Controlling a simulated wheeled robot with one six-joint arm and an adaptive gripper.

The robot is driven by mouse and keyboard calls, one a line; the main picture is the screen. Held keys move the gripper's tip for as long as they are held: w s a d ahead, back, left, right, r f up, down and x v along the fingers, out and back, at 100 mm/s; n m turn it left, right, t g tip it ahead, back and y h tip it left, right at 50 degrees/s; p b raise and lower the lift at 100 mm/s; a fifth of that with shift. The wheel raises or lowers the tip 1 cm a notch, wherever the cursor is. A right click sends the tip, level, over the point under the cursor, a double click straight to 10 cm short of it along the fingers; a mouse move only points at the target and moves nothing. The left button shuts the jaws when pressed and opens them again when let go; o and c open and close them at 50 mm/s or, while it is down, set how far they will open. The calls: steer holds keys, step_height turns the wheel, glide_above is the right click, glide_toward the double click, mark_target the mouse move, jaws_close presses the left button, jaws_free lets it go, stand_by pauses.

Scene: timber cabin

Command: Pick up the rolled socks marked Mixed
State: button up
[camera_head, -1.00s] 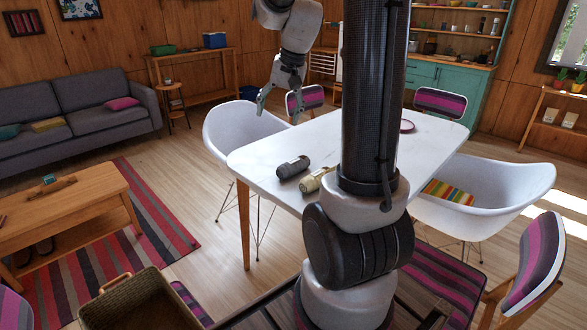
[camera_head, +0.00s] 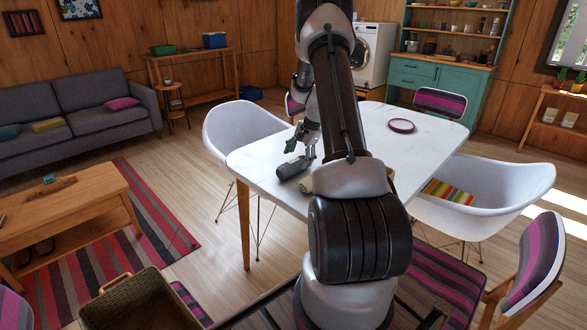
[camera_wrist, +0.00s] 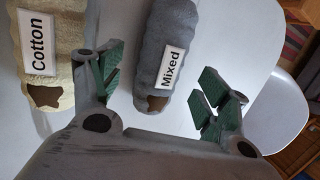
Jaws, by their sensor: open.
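The grey rolled socks (camera_wrist: 166,50) carry a white label reading "Mixed" and lie on the white table in the wrist view. They also show in the head view (camera_head: 291,168), partly covered by my gripper. My gripper (camera_wrist: 162,92) is open, its green-padded fingers on either side of the grey roll's near end. I cannot tell whether the fingers touch the roll. The cream rolled socks labelled "Cotton" (camera_wrist: 47,60) lie to the left, just outside the left finger. In the head view the cream roll (camera_head: 306,184) is mostly hidden behind my arm.
The white table (camera_head: 262,158) has a dark red round dish (camera_head: 401,126) farther back. White shell chairs stand at its left (camera_head: 240,125) and right (camera_head: 490,190). The tabletop around the dish is clear.

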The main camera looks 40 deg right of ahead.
mark_target(296, 161)
steer(key=x, duration=0.4)
steer(key=shift+r, duration=0.1)
steer(key=c, duration=1.2)
steer(key=shift+o, duration=0.2)
